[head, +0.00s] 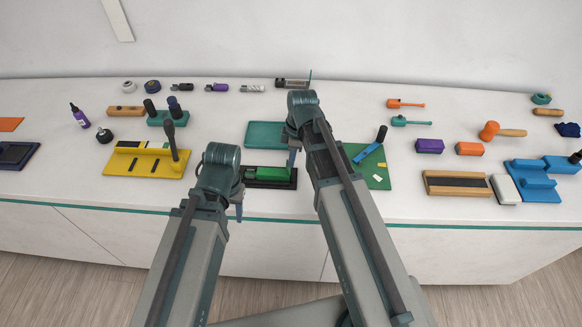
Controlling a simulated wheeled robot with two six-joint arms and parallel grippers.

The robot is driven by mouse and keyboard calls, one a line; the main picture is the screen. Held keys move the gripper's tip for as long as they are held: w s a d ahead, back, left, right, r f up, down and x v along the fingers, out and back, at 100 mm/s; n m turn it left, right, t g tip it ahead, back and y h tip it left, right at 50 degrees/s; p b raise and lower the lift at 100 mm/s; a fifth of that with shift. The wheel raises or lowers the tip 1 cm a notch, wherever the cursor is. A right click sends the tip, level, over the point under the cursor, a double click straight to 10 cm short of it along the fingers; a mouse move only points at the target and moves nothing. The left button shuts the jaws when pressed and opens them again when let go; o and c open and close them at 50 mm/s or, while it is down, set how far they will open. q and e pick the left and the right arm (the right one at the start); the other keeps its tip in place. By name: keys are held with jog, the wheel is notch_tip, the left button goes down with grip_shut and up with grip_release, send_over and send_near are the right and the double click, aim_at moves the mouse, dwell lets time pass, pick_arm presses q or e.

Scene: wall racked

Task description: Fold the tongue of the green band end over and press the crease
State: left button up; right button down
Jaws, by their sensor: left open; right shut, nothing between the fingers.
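A bright green piece, seemingly the green band end (267,172), lies on a dark low holder (282,186) near the table's front edge, between my two arms. Its tongue and crease are too small to make out. My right gripper (292,158) points down at the right end of the green piece, and is shut and empty. I cannot tell whether it touches the piece. My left gripper (239,212) is open and empty at the table's front edge, to the left of and nearer than the holder. My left arm hides part of the holder's left side.
A teal mat (264,134) lies behind the holder. A green board (378,180) with a blue strip lies to the right, partly behind my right arm. A yellow fixture (120,170) with an upright lever stands left. Wooden and blue blocks (532,189) stand far right.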

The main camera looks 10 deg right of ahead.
jog(key=shift+w+a, duration=0.15)
jog(key=shift+a, duration=0.25)
dwell(0.3)
jog(key=shift+w+a+f, duration=0.1)
jog(key=shift+a+f, duration=0.1)
jog(key=shift+a, duration=0.25)
jog(key=shift+b, duration=0.3)
jog(key=shift+w+a+f, duration=0.1)
jog(key=shift+a+f, duration=0.1)
jog(key=shift+a, duration=0.15)
jog(key=shift+f, duration=0.1)
jog(key=shift+w+a+f+b, duration=0.1)
jog(key=shift+a+f+b, duration=0.15)
jog(key=shift+a+b, duration=0.15)
